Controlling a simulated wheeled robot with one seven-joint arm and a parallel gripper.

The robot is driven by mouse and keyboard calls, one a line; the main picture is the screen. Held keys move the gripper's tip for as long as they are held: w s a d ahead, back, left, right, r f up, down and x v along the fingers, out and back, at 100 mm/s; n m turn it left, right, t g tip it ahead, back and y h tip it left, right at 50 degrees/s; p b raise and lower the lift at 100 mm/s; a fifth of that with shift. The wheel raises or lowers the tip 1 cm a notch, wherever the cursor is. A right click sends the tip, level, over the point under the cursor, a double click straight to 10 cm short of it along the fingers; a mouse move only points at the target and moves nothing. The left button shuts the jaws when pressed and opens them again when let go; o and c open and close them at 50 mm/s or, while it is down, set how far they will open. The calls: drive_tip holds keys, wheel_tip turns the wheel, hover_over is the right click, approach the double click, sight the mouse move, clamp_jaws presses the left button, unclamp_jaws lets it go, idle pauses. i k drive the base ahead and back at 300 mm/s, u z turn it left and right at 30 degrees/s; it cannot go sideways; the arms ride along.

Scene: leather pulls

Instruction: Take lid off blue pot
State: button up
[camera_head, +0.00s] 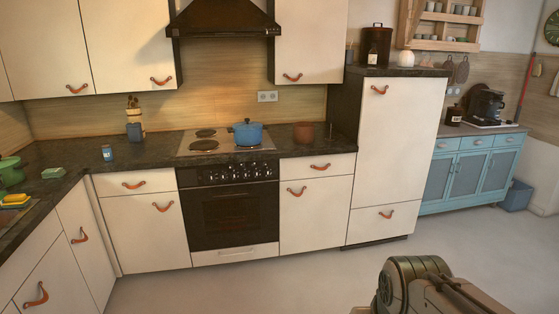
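A blue pot (248,134) stands on the right side of the stove's cooktop (214,142), against the back wall. Its blue lid (247,123) sits on top, with a small knob at the centre. Part of my arm shows at the lower right of the head view, far from the pot. My gripper's fingers are not in the picture.
A brown pot (303,132) stands on the dark counter right of the cooktop. A utensil holder (134,130) and a blue jar (107,152) stand to its left. A range hood (222,20) hangs above. The floor (260,285) before the oven is clear.

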sight(247, 125)
drive_tip(key=u, duration=0.15)
drive_tip(key=i, duration=1.55)
drive_tip(key=u, duration=0.4)
drive_tip(key=i, duration=1.5)
drive_tip(key=u, duration=0.3)
drive_tip(key=i, duration=0.9)
drive_tip(key=u, duration=0.15)
